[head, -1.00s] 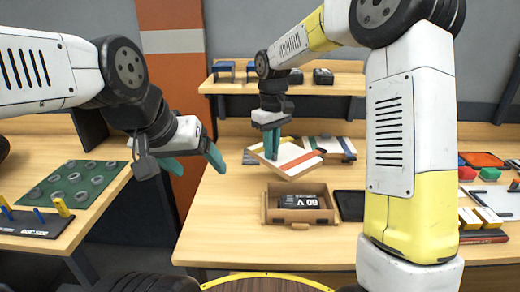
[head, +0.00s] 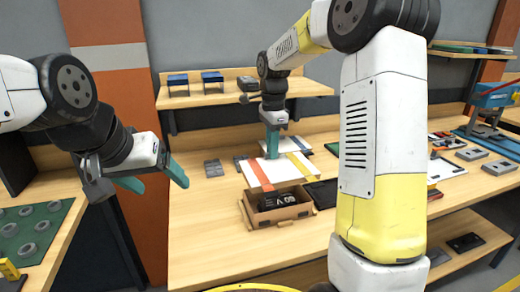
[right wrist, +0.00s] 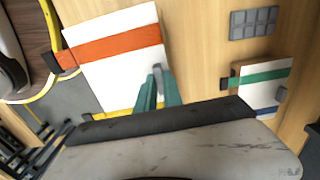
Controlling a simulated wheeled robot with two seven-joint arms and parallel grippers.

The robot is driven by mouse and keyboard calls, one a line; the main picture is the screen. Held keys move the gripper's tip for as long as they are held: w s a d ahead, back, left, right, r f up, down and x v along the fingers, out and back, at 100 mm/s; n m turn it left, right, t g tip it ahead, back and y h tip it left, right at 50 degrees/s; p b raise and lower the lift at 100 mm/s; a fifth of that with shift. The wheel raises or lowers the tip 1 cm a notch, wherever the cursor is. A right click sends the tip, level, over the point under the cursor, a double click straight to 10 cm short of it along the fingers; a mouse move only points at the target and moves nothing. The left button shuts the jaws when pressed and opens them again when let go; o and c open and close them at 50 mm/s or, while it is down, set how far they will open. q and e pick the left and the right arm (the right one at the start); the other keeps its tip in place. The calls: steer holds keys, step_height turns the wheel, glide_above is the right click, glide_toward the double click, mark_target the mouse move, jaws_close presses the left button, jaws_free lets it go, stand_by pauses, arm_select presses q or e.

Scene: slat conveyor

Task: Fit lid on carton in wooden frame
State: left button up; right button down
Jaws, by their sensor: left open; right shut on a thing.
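The carton (head: 265,220) is an open brown box holding a dark block marked with white letters (head: 280,203). Parts of the wooden frame (head: 247,218) show at its sides. The white lid (head: 252,171) has an orange and a yellow stripe; it also shows in the right wrist view (right wrist: 128,75). My right gripper (head: 272,156) is shut on the lid and holds it above and behind the carton, overlapping the carton's back part in the head view. Its fingers (right wrist: 158,88) show at the lid's edge in the right wrist view. My left gripper (head: 158,183) is open and empty, away to the left.
Another white lid with green and blue stripes (right wrist: 262,78) lies behind, by a grey segmented pad (right wrist: 253,22). A dark tray (head: 322,192) lies right of the carton. A shelf (head: 215,97) stands behind. Bare table is left of the carton.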

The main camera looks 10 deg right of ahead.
steer(key=shift+f, duration=2.95)
steer(key=shift+f, duration=0.15)
steer(key=shift+f, duration=1.25)
steer(key=shift+f, duration=0.55)
steer(key=c, duration=1.4)
jaws_free()
steer(key=shift+r, duration=0.1)
